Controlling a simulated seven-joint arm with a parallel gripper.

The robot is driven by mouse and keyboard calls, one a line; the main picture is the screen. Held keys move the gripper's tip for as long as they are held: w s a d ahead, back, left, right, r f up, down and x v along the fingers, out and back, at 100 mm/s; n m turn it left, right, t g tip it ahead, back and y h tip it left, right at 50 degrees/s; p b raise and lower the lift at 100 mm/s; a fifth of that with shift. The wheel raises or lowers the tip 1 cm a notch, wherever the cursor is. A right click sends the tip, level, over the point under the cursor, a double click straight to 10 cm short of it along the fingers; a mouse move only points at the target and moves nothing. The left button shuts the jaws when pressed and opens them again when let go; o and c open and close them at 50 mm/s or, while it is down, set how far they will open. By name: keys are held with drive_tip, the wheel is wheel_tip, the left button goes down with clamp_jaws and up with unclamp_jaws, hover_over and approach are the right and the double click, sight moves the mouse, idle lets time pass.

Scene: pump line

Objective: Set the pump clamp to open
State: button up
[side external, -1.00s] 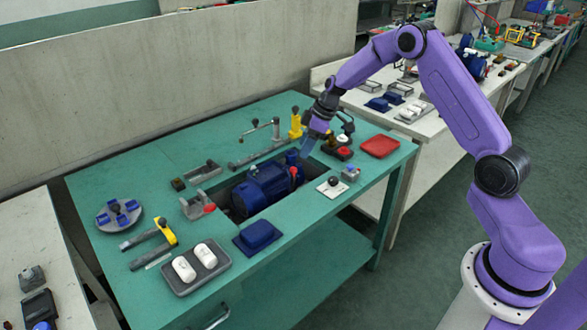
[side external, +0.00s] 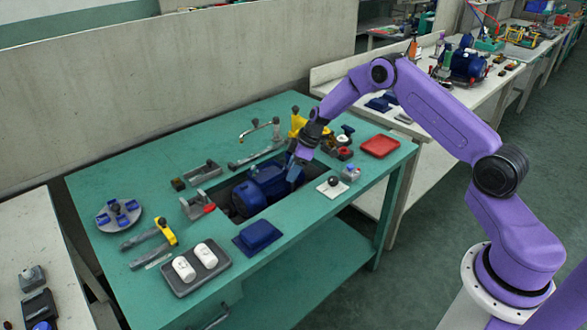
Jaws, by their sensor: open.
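The blue pump (side external: 262,188) lies in a dark recess in the green bench. A grey bracket with a red tip (side external: 198,206) stands at the recess's left end. I cannot tell for sure which part is the pump clamp. My gripper (side external: 296,172) is open and points down at the right end of the pump, close above it. It hides that end of the pump and any small part there. Whether the fingers touch anything is not clear.
A yellow post (side external: 298,122) and a grey lever arm (side external: 262,130) stand behind the recess. A red tray (side external: 380,146), a white plate with a black knob (side external: 333,186), a blue block (side external: 257,236) and a tray with white pieces (side external: 195,267) surround it. The front right bench top is clear.

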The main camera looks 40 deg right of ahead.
clamp_jaws()
drive_tip(key=shift+s, duration=1.7)
unclamp_jaws()
drive_tip(key=shift+r, duration=0.1)
drive_tip(key=v, duration=1.7)
drive_tip(key=shift+s+r, duration=0.1)
